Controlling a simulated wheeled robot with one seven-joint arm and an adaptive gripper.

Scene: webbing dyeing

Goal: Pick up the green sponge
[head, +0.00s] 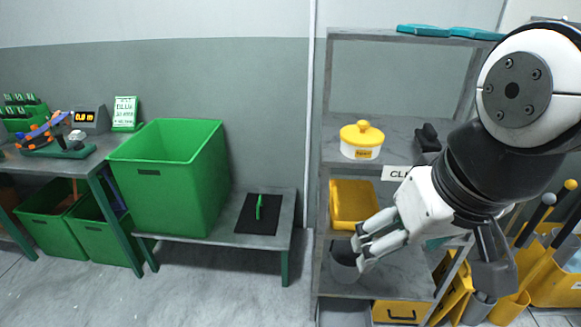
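I cannot single out a green sponge with certainty. A small, thin green object (259,207) stands on a black mat on the low bench. A teal-green patch (436,243) shows on the shelf behind my wrist, mostly hidden. My gripper (361,248) is at the shelf unit on the right, pointing left and down in front of a lower shelf. A grey cup (343,264) is right beside its fingertips; I cannot tell whether they touch. The fingers are small and overlap in this view, so their opening is unclear.
The grey shelf unit (394,121) holds a yellow-lidded pot (362,141), a yellow bin (353,203) and teal items (422,30) on top. A large green crate (170,180) stands on the low bench (284,217). Yellow containers (510,308) with long handles stand at right. The floor at centre-left is clear.

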